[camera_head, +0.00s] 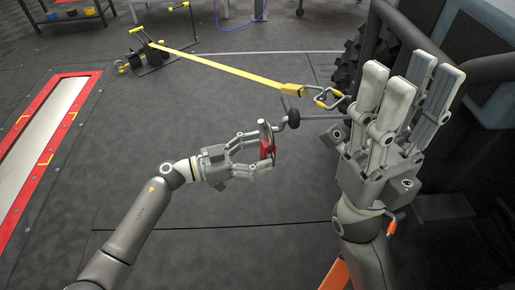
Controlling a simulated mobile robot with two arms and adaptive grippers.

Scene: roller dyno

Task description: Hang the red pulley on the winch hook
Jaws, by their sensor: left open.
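The red pulley (267,143), with grey side plates, is at the fingertips of my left gripper (262,153). The fingers lie around its near side and open, not clamped. A grey hook (279,125) beside a black ball (293,117) is just above and right of the pulley. I take it as the winch hook; its line runs right towards the vehicle. I cannot tell whether the pulley touches the hook. My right gripper (408,85) points up at the right, its fingers apart with nothing between them.
A yellow strap (225,67) stretches from a stand (150,55) at the back left to a metal hook (325,97) near the vehicle. A dark tyre (350,60) and bumper bar (430,50) are at the right. A red-framed floor panel (45,145) lies left. Floor between is clear.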

